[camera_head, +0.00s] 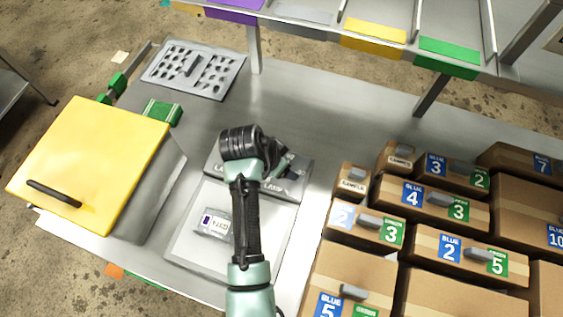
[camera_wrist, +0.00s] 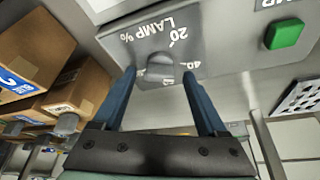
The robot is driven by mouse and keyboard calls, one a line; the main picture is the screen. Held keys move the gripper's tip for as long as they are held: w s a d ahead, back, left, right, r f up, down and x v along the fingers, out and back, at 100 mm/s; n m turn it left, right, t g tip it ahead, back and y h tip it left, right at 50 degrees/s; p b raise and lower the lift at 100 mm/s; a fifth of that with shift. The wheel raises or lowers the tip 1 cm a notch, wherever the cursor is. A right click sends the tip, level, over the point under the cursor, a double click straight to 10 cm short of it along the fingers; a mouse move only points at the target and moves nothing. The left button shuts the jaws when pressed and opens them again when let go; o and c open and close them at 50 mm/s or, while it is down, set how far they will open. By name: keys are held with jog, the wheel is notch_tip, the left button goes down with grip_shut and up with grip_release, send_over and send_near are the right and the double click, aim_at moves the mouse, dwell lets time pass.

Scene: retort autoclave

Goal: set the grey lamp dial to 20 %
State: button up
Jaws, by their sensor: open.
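The grey lamp dial (camera_wrist: 160,68) is a round knob on a grey panel marked "LAMP %" in the wrist view. The numbers 20 and 40 show upside down or slanted beside it; the other marks are partly hidden or blurred. My gripper (camera_wrist: 159,76) is open, with one blue finger on each side of the dial and gaps showing between fingers and knob. I cannot tell which mark the dial points to. In the head view the grey panel (camera_head: 296,184) is partly visible with lettering, and my arm hides the dial.
A green button (camera_wrist: 285,33) sits on the panel beside the dial. Labelled cardboard boxes (camera_head: 432,200) crowd the right of the table. A tray with a pouch (camera_head: 213,222) lies in front of the panel. A yellow-lidded box (camera_head: 95,165) stands left, a perforated plate (camera_head: 225,88) behind.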

grip_shut()
jog(key=shift+r+n+p, duration=0.1)
jog(key=shift+n+p, duration=0.2)
jog(key=shift+p, duration=0.05)
jog(key=n+p, duration=0.1)
jog(key=n+y+p, duration=0.1)
jog(key=shift+s+d+r+n+t, duration=0.1)
jog(key=shift+s+d+n+t, duration=0.05)
jog(key=shift+n+t, duration=0.2)
jog(key=n+y+p, duration=0.1)
jog(key=n+p, duration=0.1)
jog(key=n, duration=0.1)
jog(key=shift+d+n+y, duration=0.1)
jog(key=shift+n+y, duration=0.2)
jog(key=shift+n, duration=0.05)
jog(key=n+y+p, duration=0.1)
jog(key=n, duration=0.2)
jog(key=shift+d+n+t, duration=0.1)
jog(key=shift+n+t, duration=0.15)
jog(key=shift+n, duration=0.05)
jog(key=shift+n+y, duration=0.8)
jog(key=shift+n, duration=0.9)
jog(key=shift+f, duration=0.2)
